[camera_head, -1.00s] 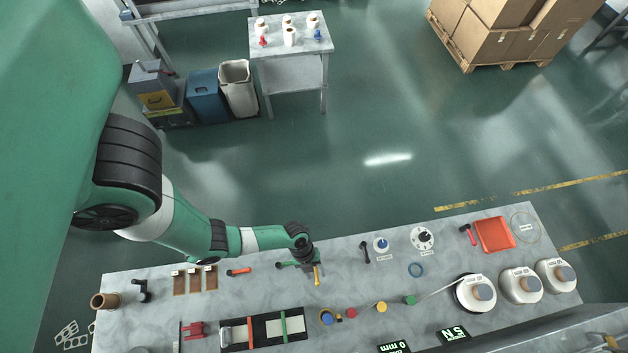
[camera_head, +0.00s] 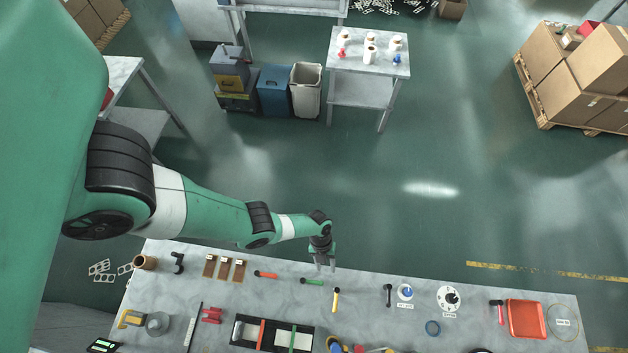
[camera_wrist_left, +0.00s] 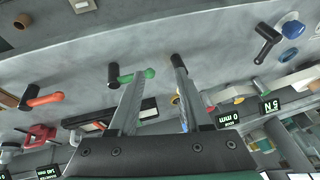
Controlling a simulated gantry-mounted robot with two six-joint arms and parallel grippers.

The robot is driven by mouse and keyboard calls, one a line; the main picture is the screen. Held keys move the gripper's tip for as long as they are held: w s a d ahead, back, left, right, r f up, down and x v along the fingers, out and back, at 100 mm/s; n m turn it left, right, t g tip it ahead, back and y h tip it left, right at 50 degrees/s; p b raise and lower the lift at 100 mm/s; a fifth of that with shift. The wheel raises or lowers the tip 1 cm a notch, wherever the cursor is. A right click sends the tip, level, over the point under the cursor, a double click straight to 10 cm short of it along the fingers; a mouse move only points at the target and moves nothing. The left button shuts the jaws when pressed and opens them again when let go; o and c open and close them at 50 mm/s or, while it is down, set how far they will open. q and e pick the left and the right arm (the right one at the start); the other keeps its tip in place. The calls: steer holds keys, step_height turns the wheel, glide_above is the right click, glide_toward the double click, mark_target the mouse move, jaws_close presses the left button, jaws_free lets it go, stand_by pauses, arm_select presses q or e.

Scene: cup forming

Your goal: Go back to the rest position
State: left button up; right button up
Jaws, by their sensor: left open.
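My left gripper (camera_head: 324,268) hangs at the far edge of the grey workbench (camera_head: 365,310) in the head view. Its two fingers stand apart with nothing between them, and this shows in the left wrist view (camera_wrist_left: 158,76) too. A green-handled tool (camera_head: 312,282) and a yellow-handled tool (camera_head: 336,299) lie on the bench just in front of the gripper, apart from it. The green handle also shows beyond the fingers in the left wrist view (camera_wrist_left: 149,73). My right gripper is not in view.
An orange-handled tool (camera_head: 265,275), brown strips (camera_head: 225,270), a black tray (camera_head: 250,333), dials (camera_head: 448,299) and a red tray (camera_head: 527,319) lie on the bench. Behind the bench the green floor (camera_head: 400,230) is open up to a side table (camera_head: 368,62) and bins (camera_head: 306,90).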

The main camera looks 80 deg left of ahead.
arm_select(q)
steer(key=a, duration=0.2)
steer(key=shift+s+a, duration=0.2)
steer(key=shift+a, duration=0.2)
